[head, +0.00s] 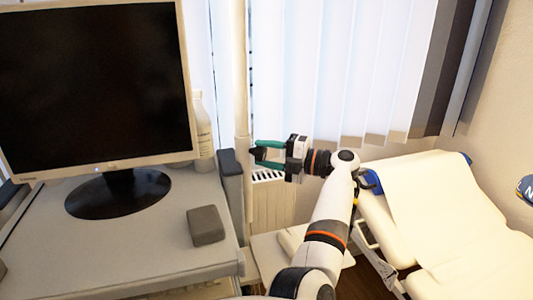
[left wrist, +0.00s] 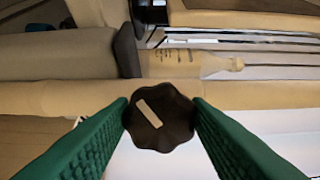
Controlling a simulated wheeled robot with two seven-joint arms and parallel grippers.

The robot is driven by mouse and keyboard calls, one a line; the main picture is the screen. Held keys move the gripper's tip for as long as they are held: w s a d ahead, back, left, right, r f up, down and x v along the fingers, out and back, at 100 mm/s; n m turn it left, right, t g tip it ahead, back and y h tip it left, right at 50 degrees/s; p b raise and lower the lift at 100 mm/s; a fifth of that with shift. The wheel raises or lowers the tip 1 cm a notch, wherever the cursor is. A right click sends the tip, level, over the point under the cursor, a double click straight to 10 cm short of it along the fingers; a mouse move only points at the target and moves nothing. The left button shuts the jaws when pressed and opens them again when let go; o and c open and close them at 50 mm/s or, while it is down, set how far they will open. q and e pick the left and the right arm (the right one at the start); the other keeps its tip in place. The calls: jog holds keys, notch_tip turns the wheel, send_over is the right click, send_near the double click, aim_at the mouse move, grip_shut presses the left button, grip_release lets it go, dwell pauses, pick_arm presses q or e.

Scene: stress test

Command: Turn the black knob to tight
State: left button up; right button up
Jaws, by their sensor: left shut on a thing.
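The black knob (left wrist: 172,130) is dark with a scalloped rim and sits on a pale pole (left wrist: 70,97). A light stripe on its face slants from upper left to lower right in the left wrist view. My left gripper (left wrist: 160,118) has green ribbed fingers, one on each side of the knob, shut on its rim. In the head view my left gripper (head: 262,155) reaches leftward to the upright pole (head: 241,80); the knob is small and dark there, partly hidden by the fingers. No tight marking is legible. My right gripper is out of view.
A monitor (head: 95,80) stands on a grey desk (head: 120,245) at left, with a small dark box (head: 206,225) and a white bottle (head: 203,130) near the pole. Blinds (head: 340,60) hang behind. A padded couch (head: 450,215) stands at right.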

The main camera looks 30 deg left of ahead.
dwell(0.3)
pick_arm(q)
jog(key=o, duration=0.9)
jog(key=shift+o, duration=0.2)
jog(key=b+v, duration=0.5)
jog(key=v, duration=0.7)
